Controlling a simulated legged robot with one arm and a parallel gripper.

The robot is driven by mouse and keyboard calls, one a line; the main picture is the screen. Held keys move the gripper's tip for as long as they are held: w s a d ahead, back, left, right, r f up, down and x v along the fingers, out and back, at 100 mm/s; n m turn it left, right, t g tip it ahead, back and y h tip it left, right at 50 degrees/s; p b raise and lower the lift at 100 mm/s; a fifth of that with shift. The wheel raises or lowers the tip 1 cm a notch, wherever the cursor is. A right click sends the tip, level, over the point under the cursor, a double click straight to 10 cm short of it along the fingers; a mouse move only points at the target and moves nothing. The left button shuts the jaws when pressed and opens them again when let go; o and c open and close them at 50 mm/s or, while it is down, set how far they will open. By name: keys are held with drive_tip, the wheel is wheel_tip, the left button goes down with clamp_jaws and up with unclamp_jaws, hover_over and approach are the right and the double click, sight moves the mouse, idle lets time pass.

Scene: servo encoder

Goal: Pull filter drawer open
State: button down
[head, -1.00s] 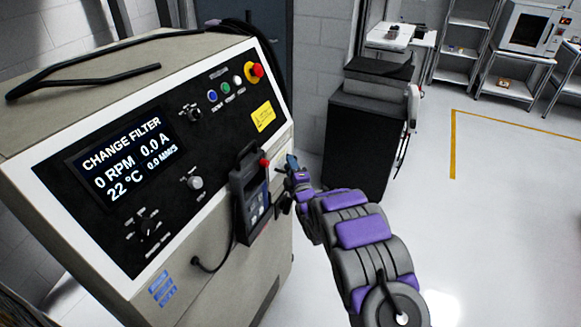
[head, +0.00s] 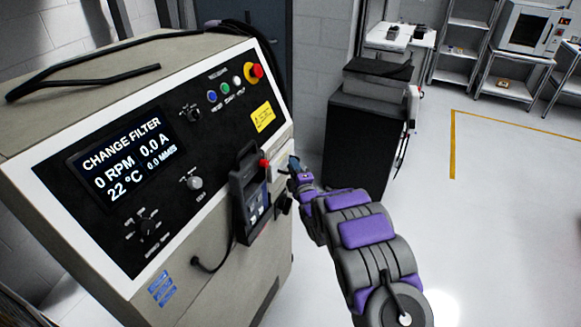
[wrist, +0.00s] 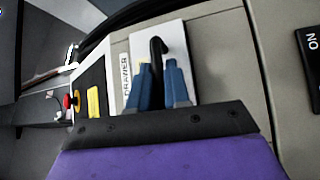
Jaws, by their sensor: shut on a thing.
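The filter drawer (wrist: 178,52) shows in the wrist view as a pale front panel with a "DRAWER" label and a black hooked handle (wrist: 157,52). My gripper (wrist: 161,80) has its two blue fingers on either side of the handle, shut on it. In the head view, my gripper (head: 294,164) is at the right side of the machine (head: 225,270), behind the hanging pendant. A pale piece of the drawer (head: 278,157) shows between the machine and my gripper, standing out a little. The handle is hidden in the head view.
A black handheld pendant (head: 250,195) hangs on the machine's corner, close to my arm. The screen (head: 125,158) reads "CHANGE FILTER". A dark cabinet (head: 362,145) stands behind my gripper. The floor (head: 480,230) to the right is clear.

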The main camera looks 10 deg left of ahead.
drive_tip(key=s+d+b, duration=0.1)
drive_tip(key=s+d, duration=0.4)
drive_tip(key=d, duration=0.8)
drive_tip(key=shift+d+f, duration=0.3)
drive_tip(key=c, duration=1.3)
unclamp_jaws()
drive_tip(key=shift+c, duration=0.2)
drive_tip(key=shift+o, duration=0.7)
drive_tip(key=shift+r, duration=0.1)
drive_tip(key=v, duration=1.7)
drive_tip(key=shift+s, duration=0.15)
